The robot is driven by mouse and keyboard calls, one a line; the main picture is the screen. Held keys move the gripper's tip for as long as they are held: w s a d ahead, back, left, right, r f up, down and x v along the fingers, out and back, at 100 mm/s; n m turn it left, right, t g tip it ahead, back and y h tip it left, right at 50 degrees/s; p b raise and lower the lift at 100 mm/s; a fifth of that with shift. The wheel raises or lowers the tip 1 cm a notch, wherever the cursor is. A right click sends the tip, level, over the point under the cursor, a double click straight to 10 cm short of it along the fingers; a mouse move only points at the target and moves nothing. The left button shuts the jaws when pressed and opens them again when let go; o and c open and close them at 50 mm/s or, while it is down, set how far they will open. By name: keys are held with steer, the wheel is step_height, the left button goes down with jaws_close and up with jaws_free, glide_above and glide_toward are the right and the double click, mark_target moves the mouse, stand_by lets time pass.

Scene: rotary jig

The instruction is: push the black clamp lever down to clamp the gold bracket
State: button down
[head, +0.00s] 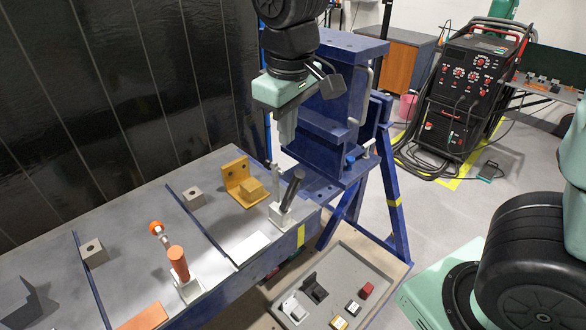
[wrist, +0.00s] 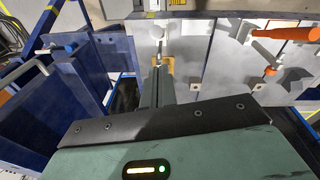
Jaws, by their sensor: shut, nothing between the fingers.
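The black clamp lever (head: 292,189) stands up, tilted, on its pale clamp base (head: 281,214) near the right end of the bench. The clamp's thin metal arm (head: 275,178) stands raised beside it. The gold bracket (head: 236,174) sits just left of the clamp, with an upright plate and a block in front. A little of it shows past the fingers in the wrist view (wrist: 170,64). My gripper (head: 278,148) is shut and empty, pointing down above the clamp, apart from the lever as far as I can tell. My fingers (wrist: 158,72) partly cover the clamp in the wrist view.
A second clamp with an orange handle (head: 178,263) stands front left on the bench. Grey blocks (head: 193,197) lie farther left. A blue steel frame (head: 330,110) rises close behind and right of my gripper. A grey parts tray (head: 341,266) lies below the bench.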

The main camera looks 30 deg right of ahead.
steer(key=p, duration=0.2)
glide_toward(291, 191)
steer(key=w+f, duration=0.2)
steer(key=f, duration=0.1)
steer(key=w+f, duration=0.1)
steer(key=f, duration=0.1)
steer(key=shift+w+f, duration=0.1)
steer(key=shift+w, duration=0.05)
steer(key=shift+f, duration=0.1)
